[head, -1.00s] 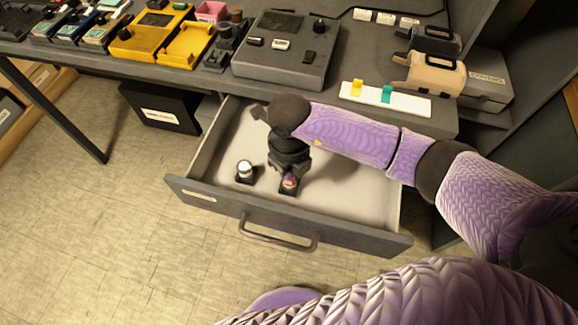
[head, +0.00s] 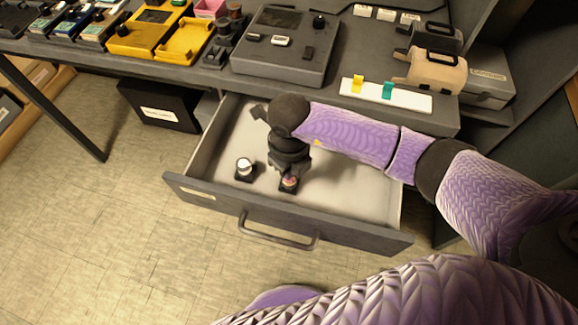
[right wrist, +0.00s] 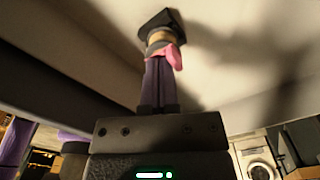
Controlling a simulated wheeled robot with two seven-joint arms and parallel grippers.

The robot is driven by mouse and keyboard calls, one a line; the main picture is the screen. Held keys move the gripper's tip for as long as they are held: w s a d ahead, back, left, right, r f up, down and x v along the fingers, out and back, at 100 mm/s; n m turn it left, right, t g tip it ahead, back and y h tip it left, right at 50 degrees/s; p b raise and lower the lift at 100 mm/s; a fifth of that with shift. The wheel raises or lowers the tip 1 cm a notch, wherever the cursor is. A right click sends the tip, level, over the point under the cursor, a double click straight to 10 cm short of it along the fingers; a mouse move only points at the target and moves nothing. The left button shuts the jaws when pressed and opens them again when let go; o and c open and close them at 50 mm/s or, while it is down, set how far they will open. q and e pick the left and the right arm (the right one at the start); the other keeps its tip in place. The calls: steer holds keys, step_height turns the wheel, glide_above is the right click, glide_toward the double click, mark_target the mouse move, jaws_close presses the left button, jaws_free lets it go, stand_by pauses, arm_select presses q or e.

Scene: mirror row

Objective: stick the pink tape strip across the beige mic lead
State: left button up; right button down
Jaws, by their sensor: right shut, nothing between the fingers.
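The beige mic lead (right wrist: 158,37) sits on a small black base in the open drawer, below my right gripper. In the right wrist view the pink tape strip (right wrist: 170,54) lies on the beige piece, and one end hangs past its side. In the head view the pink strip (head: 289,180) shows small under the gripper. My right gripper (right wrist: 158,62) points down at it with its purple fingers together and empty. The fingertips are at or very near the strip; I cannot tell whether they touch. My left gripper is not in view.
A second black base with a white-topped piece (head: 245,166) stands left in the drawer (head: 350,195). On the desk above lie a white strip holder (head: 410,99) with yellow and green tabs, a grey device (head: 283,62) and yellow boxes (head: 183,41). The drawer's right side is bare.

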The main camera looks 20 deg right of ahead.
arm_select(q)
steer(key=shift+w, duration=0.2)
arm_select(e)
steer(key=shift+r, duration=0.25)
step_height(320, 180, up, 6)
steer(key=p, duration=0.6)
steer(key=shift+r, duration=0.35)
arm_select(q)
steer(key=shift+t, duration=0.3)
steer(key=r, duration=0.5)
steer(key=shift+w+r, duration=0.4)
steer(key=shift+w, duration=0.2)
